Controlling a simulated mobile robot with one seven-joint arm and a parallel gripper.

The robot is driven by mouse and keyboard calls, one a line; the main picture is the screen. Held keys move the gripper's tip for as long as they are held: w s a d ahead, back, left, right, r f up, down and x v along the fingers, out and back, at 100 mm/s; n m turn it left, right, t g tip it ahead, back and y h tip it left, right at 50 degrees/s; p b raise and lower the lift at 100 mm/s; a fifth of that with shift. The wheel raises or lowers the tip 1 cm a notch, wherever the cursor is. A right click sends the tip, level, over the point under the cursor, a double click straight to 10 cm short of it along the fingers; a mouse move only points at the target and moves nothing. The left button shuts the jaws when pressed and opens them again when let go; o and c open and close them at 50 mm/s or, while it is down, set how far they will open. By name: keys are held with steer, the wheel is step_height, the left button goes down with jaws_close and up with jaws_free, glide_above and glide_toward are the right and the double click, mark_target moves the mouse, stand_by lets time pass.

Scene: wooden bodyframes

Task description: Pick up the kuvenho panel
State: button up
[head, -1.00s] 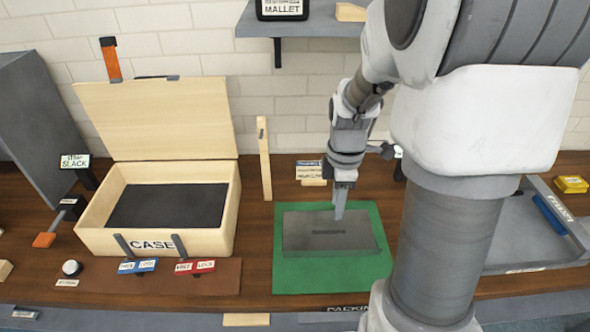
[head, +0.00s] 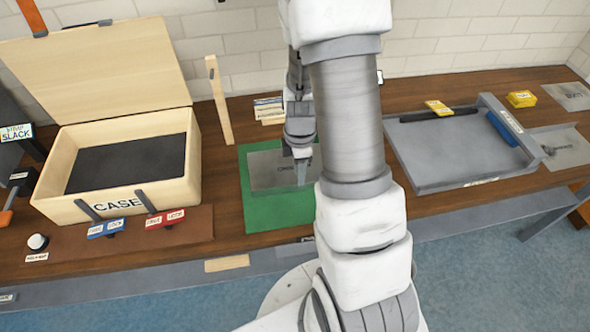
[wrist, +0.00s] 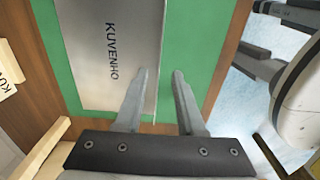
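The kuvenho panel (head: 266,172) is a flat grey plate lying on a green mat (head: 262,212). In the wrist view the panel (wrist: 88,60) shows its dark KUVENHO lettering, with green mat on both sides. My gripper (wrist: 161,74) is open and empty. One finger appears over the panel near its long edge, the other over the green mat beyond that edge. I cannot tell how high the fingertips are or whether they touch. In the head view my gripper (head: 303,165) is at the panel's right part, and my arm hides the mat's right side.
An open wooden case (head: 75,208) with a dark interior stands left of the mat. Blue (head: 105,229) and red (head: 165,219) labelled parts sit before it. An upright wooden strip (head: 219,105) stands behind. A grey tray (head: 440,185) lies to the right.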

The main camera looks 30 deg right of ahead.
step_height(320, 180, down, 4)
steer(key=shift+d+f, duration=0.1)
steer(key=shift+d, duration=0.05)
jaws_close()
stand_by(1.5)
